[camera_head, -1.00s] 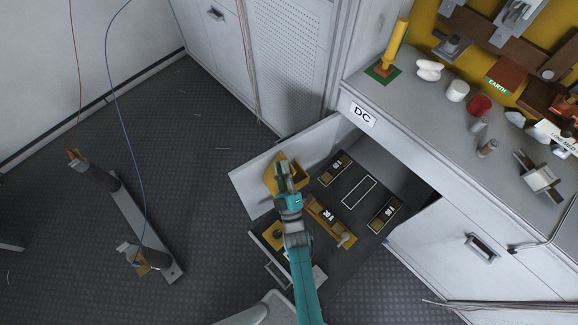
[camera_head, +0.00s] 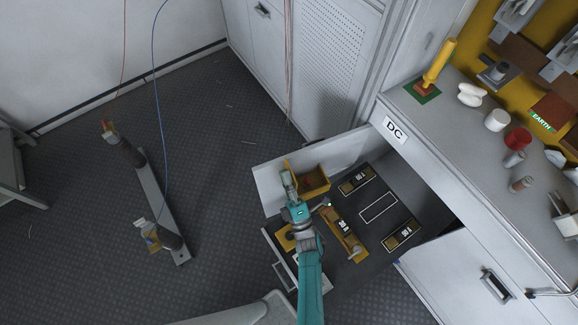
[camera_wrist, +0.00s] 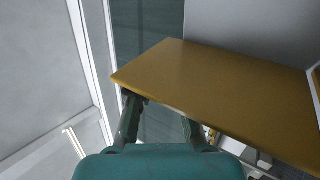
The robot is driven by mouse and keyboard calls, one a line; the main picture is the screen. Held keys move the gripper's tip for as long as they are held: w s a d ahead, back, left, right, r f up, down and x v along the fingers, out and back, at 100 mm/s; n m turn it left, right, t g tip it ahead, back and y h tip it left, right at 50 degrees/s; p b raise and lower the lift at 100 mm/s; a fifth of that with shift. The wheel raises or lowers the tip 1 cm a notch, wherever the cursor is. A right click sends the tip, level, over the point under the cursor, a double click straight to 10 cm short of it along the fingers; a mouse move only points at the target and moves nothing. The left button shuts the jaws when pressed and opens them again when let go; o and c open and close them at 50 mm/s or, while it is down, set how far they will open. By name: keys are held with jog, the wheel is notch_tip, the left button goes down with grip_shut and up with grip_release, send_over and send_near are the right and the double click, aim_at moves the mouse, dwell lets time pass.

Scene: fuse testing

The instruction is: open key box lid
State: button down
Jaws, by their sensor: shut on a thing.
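The yellow key box (camera_head: 316,184) sits in the pulled-out drawer, at the back left corner in the head view. Its dark inside shows, so its lid stands open, at least in part. My gripper (camera_head: 287,176) is at the box's left side and covers part of it. In the wrist view a broad flat yellow panel, seemingly the lid (camera_wrist: 220,88), spreads ahead of my gripper (camera_wrist: 160,112). The fingers meet its near edge and are shut on it. The exact contact is partly hidden beneath the panel.
The drawer (camera_head: 332,154) also holds a yellow fuse holder (camera_head: 343,232) and dark labelled blocks (camera_head: 402,235). The drawer's white walls stand close around my gripper. The cabinet counter (camera_head: 452,112) overhangs at right. A long stand with cylinders (camera_head: 160,205) lies on the floor at left.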

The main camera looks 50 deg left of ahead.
dwell(0.3)
jog(key=c, duration=1.1)
grip_release()
jog(key=shift+o, duration=0.2)
jog(key=shift+d, duration=0.1)
jog(key=v, duration=1.2)
